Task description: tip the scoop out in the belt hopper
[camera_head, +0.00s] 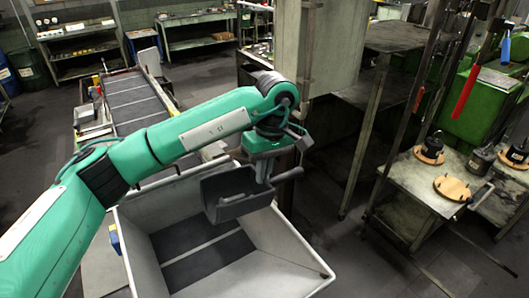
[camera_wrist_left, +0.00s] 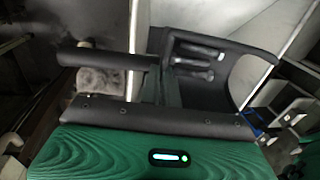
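The dark grey scoop (camera_head: 236,195) hangs from my left gripper (camera_head: 265,168) over the belt hopper. In the left wrist view the scoop (camera_wrist_left: 245,62) shows its curved wall and several metal bolts (camera_wrist_left: 195,58) inside it. The left gripper appears shut on the scoop's handle; the fingertips are partly hidden. The belt hopper (camera_head: 292,240) is a wide, light grey, open-topped bin below the scoop. Its dark floor, with a pale line across it, shows no bolts that I can make out. My right gripper is not in view.
A slatted conveyor (camera_head: 135,100) runs behind the hopper. At right, a bench (camera_head: 425,190) carries round wooden pieces (camera_head: 453,187) and dark tooling. Floor between hopper and bench is clear.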

